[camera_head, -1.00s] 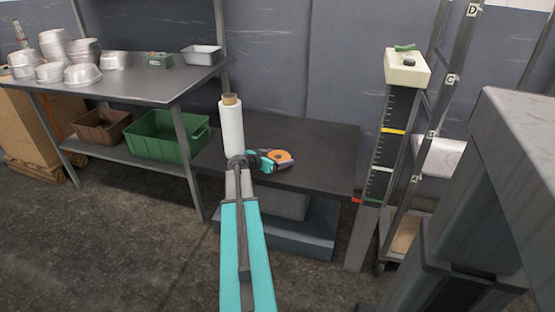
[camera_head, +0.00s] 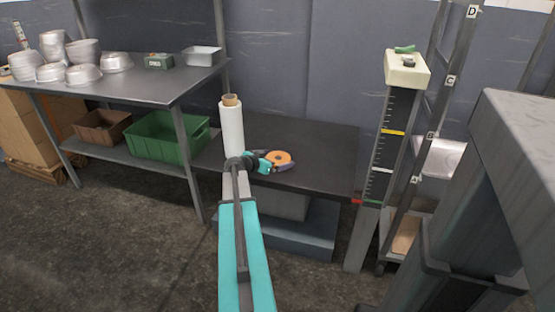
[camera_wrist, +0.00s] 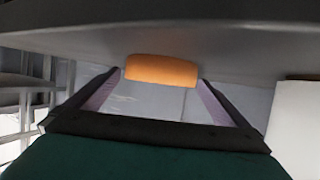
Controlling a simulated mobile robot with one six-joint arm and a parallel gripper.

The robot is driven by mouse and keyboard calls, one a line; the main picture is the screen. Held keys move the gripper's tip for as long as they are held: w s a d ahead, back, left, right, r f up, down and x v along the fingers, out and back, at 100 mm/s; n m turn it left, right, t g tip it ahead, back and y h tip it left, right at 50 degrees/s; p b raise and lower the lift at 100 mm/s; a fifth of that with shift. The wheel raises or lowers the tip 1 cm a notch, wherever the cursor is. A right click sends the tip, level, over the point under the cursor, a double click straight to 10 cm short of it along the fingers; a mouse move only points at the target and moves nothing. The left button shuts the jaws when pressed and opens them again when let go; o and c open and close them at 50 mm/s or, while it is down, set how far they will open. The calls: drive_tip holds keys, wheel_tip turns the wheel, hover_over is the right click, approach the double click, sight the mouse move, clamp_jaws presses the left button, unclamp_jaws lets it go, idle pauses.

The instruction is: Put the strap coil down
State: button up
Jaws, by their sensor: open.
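The strap coil (camera_head: 278,158) is a small orange ring with a dark centre, at the black table (camera_head: 325,160), right of the tall white roll. My gripper (camera_head: 279,165) is at the coil, its fingers open on either side of it. In the wrist view the orange coil (camera_wrist: 162,70) sits between the fingertips of my gripper (camera_wrist: 161,80), very close to both. The dark table surface (camera_wrist: 230,50) fills the top of that view. The coil looks to be resting on the table, though its underside is hidden.
A white film roll (camera_head: 231,128) stands upright close left of my gripper. A steel table (camera_head: 145,85) with several metal pans is at left, a green crate (camera_head: 165,150) below it. A marked post (camera_head: 383,140) and rack (camera_head: 440,100) stand at right. The table's back right is bare.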

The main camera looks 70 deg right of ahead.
drive_tip(key=p+v, duration=0.1)
drive_tip(key=v, duration=0.9)
drive_tip(key=shift+w+a+r, duration=0.1)
drive_tip(key=shift+a, duration=0.1)
idle(0.5)
